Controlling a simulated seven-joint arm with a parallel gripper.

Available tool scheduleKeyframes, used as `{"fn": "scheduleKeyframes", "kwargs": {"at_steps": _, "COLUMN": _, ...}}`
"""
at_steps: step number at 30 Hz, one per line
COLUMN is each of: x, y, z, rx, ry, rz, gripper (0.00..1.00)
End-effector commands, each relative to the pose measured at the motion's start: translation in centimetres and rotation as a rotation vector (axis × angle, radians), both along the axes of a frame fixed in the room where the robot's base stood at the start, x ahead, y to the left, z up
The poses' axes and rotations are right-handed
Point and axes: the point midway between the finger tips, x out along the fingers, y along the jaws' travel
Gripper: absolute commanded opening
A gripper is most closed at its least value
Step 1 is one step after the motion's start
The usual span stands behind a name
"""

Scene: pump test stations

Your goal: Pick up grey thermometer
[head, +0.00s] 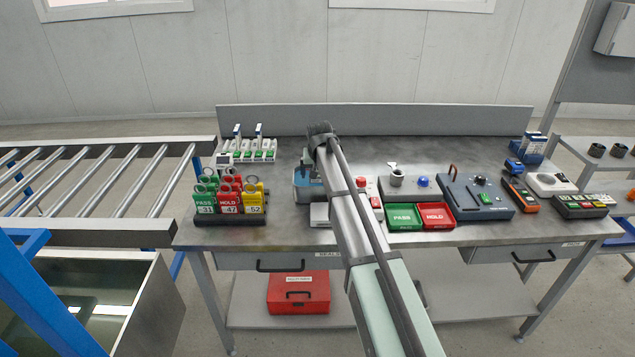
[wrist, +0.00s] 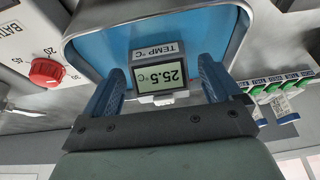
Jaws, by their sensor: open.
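The grey thermometer (wrist: 160,75) shows in the wrist view as a small grey box with a lit display reading 25.5 °C, upside down in the picture. My gripper (wrist: 161,68) is open, with one blue finger on each side of the thermometer and a visible gap at both sides.
A panel with a red knob (wrist: 46,72) is beside the basin. A rack of green-marked vials (head: 258,151) stands behind left, and coloured tags (head: 230,196) stand at the front left. Green PASS (head: 404,217) and red HOLD (head: 437,215) trays lie right of my arm.

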Motion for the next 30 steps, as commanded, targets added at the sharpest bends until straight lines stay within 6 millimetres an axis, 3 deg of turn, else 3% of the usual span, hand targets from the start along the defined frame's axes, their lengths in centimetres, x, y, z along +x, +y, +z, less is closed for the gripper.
{"fn": "scheduleKeyframes", "kwargs": {"at_steps": 6, "x": 1.3, "y": 0.0, "z": -2.5, "rx": 0.000, "ry": 0.000, "rz": 0.000, "gripper": 0.92}}
{"fn": "scheduleKeyframes", "kwargs": {"at_steps": 14, "x": 1.4, "y": 0.0, "z": -2.7, "rx": 0.001, "ry": -0.001, "rz": 0.000, "gripper": 0.92}}
{"fn": "scheduleKeyframes", "kwargs": {"at_steps": 30, "x": 1.3, "y": 0.0, "z": -2.7, "rx": 0.000, "ry": 0.000, "rz": 0.000, "gripper": 0.41}}
